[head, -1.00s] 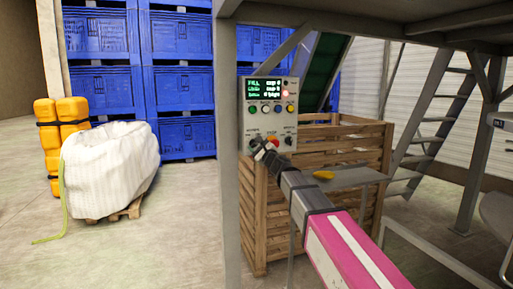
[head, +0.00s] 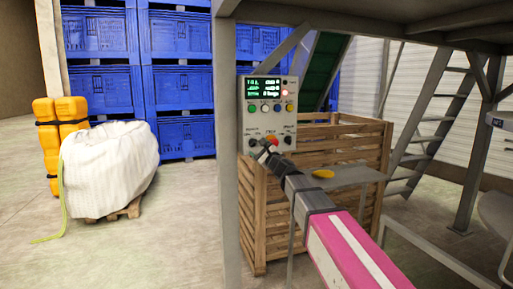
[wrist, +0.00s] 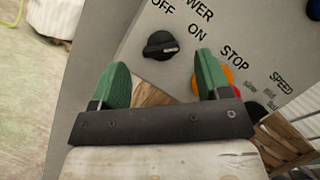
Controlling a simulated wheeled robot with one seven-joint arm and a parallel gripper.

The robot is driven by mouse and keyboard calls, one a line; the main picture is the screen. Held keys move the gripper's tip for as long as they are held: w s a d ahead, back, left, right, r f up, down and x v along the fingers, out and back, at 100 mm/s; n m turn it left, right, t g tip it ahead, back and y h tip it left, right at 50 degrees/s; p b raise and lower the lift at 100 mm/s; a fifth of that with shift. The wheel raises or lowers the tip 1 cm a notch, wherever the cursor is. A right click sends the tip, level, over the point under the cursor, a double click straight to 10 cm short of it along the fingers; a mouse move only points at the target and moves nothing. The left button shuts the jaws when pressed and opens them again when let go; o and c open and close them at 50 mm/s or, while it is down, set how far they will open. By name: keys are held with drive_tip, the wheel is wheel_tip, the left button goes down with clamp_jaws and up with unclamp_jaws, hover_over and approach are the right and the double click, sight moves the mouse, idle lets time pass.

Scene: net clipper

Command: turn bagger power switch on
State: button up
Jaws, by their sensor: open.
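The bagger control panel (head: 268,95) is a grey box with a lit screen, several coloured buttons and lower knobs. In the wrist view the black round power switch (wrist: 161,45) sits under the printed OFF and ON labels. A pale mark shows on its right part, but I cannot tell its exact setting. My gripper (wrist: 160,63) is open, with green finger pads. The switch appears in the gap just beyond the fingertips, with nothing held. Whether a pad touches it is unclear. In the head view my gripper (head: 259,147) is at the panel's lower left and partly covers that area.
The red stop button (wrist: 228,88) with its orange surround is close behind the right finger. A speed knob (wrist: 257,112) is farther right. A wooden crate (head: 262,215) stands below the panel, and a grey post (head: 229,200) is at its left.

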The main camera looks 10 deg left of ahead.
drive_tip(key=v, duration=0.8)
